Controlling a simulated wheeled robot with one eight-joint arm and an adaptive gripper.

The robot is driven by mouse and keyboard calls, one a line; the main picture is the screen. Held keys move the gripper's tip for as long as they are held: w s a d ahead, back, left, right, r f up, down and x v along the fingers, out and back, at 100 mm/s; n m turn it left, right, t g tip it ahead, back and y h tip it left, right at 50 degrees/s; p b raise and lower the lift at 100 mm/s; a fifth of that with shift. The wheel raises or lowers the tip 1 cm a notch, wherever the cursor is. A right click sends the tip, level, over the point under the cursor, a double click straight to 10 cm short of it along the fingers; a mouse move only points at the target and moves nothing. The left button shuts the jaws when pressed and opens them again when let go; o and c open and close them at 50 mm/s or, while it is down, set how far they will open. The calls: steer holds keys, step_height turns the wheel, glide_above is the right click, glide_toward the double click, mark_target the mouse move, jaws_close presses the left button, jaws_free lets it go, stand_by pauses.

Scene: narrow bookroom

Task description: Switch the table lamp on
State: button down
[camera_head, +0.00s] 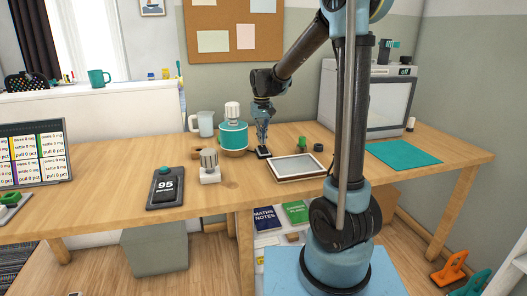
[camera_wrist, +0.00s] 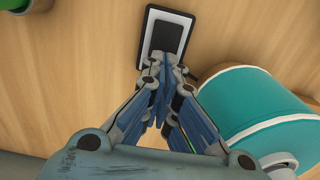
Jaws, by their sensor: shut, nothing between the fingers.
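A black rocker switch on a white plate with a dark rim lies on the wooden table, seen in the wrist view (camera_wrist: 168,36) and in the head view (camera_head: 264,153). My gripper (camera_head: 263,143) is shut and empty and points down at this switch. In the wrist view its fingertips (camera_wrist: 160,62) overlap the near end of the switch; I cannot tell whether they touch it. A teal drum-shaped body (camera_head: 232,137) with a white top stands just left of the gripper and may be the table lamp. It also shows in the wrist view (camera_wrist: 255,100). No glow shows on it.
A framed tray (camera_head: 297,177) lies right of the switch, with small green and dark items (camera_head: 303,143) behind it. A jug (camera_head: 204,123) stands behind. A teal mat (camera_head: 403,153) lies right.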

mark_target(262, 146)
steer(key=shift+f, duration=1.1)
stand_by(0.6)
steer(key=shift+r, duration=3.55)
